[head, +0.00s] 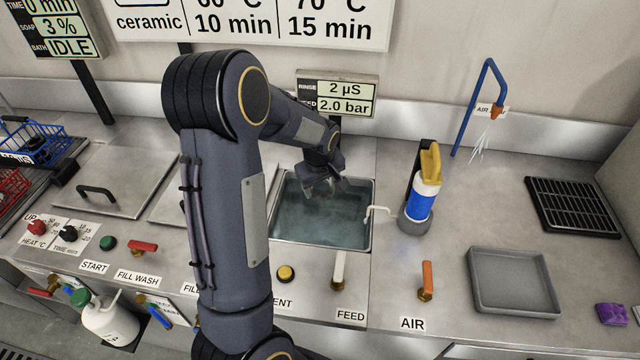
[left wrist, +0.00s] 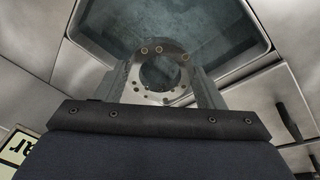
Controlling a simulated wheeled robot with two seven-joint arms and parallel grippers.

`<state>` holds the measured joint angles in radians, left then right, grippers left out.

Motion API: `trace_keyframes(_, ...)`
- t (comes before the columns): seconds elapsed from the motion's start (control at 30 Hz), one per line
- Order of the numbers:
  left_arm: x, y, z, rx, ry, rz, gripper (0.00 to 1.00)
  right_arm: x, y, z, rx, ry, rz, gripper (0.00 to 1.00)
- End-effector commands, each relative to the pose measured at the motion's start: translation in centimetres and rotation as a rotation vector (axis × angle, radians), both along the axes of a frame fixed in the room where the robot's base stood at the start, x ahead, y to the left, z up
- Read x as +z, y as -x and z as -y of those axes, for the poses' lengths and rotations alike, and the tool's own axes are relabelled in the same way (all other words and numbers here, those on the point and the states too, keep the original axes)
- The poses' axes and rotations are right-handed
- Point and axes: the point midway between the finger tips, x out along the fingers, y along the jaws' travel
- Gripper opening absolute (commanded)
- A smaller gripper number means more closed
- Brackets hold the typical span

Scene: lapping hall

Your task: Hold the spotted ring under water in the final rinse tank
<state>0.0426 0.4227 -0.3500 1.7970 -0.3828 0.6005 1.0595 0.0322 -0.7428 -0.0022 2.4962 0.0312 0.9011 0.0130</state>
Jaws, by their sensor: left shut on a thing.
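My left gripper (head: 324,188) reaches down into the open rinse tank (head: 300,232), near its back edge. In the left wrist view its two fingers stand on either side of a grey metal ring (left wrist: 141,84) and are shut on it. The ring has a round opening, small dark holes and several brownish spots along its far side. The tank holds blue-grey water, which shows behind the ring and through its opening. The arm hides the ring in the head view. I cannot tell whether the ring is under the water surface. My right gripper is not in view.
A closed lid with a black handle (head: 97,191) lies left of the tank. Farther right are a grey tray (head: 512,310), a black rack (head: 573,207) and a blue air pipe (head: 467,118). A display (head: 338,94) stands behind the tank.

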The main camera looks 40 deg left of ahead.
Motion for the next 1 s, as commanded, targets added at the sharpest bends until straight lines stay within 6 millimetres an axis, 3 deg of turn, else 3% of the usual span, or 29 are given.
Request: trace_keyframes(1.0,-10.6,0.0,0.0,0.0,0.0,-0.001,0.3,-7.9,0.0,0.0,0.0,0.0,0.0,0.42)
